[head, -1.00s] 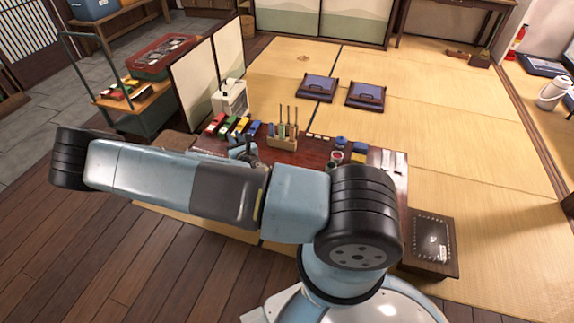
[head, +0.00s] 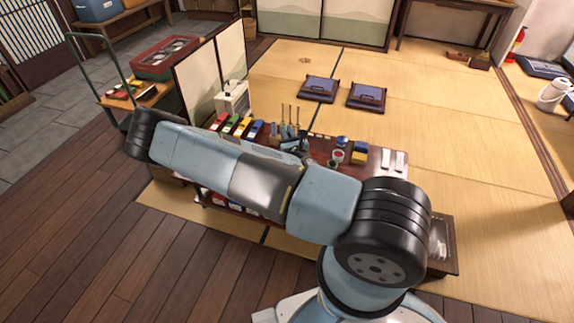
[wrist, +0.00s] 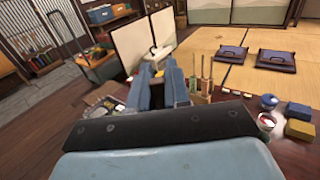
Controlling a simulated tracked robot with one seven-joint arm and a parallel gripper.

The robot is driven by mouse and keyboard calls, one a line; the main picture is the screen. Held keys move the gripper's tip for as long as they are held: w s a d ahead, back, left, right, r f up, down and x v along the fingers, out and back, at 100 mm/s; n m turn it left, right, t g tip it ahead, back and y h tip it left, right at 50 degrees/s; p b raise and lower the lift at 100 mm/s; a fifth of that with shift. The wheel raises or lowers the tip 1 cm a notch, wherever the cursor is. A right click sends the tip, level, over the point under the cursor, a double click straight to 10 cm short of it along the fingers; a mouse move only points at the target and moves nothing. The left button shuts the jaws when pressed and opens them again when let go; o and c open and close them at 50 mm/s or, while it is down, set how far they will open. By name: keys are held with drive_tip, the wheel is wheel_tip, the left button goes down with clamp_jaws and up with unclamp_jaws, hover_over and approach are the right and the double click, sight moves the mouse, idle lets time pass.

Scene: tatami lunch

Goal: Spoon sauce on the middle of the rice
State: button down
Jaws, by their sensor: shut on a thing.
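My gripper (wrist: 165,88) shows in the wrist view as two blue-grey fingers low over the dark red table. In the head view my gripper (head: 290,141) is small and partly behind my arm, in front of the holder with upright handles. A small white-rimmed cup with red contents (head: 338,155) stands on the table to its right; it also shows in the wrist view (wrist: 266,121). I cannot pick out the rice.
Upright wooden-handled tools (wrist: 203,72) stand close to the right of my fingers. Coloured boxes (head: 238,125) and a white appliance (head: 233,97) stand at the left.

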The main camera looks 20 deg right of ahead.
drive_tip(key=shift+w+a+f, duration=0.1)
drive_tip(key=shift+w+a, duration=0.05)
drive_tip(key=shift+a, duration=0.2)
drive_tip(key=w+f+m+g+h, duration=0.1)
drive_tip(key=f+m+h, duration=0.1)
drive_tip(key=f, duration=0.7)
drive_tip(key=w+f+m+g+h, duration=0.1)
drive_tip(key=f+h, duration=0.3)
drive_tip(key=f, duration=0.5)
drive_tip(key=w+f+m+g+h, duration=0.1)
drive_tip(key=w+f+m+h, duration=0.2)
drive_tip(key=f, duration=0.6)
drive_tip(key=shift+w+d+f+m+h, duration=0.15)
drive_tip(key=shift+w+d+m+h, duration=0.1)
drive_tip(key=shift+d+m+h, duration=0.3)
drive_tip(key=shift+a+f, duration=0.1)
drive_tip(key=shift+f, duration=0.7)
drive_tip(key=shift+s+d, duration=0.1)
drive_tip(key=shift+d, duration=0.1)
drive_tip(key=shift+s+d+r, duration=0.1)
drive_tip(key=shift+s+d, duration=0.45)
drive_tip(key=shift+d, duration=0.15)
drive_tip(key=shift+s+d, duration=0.1)
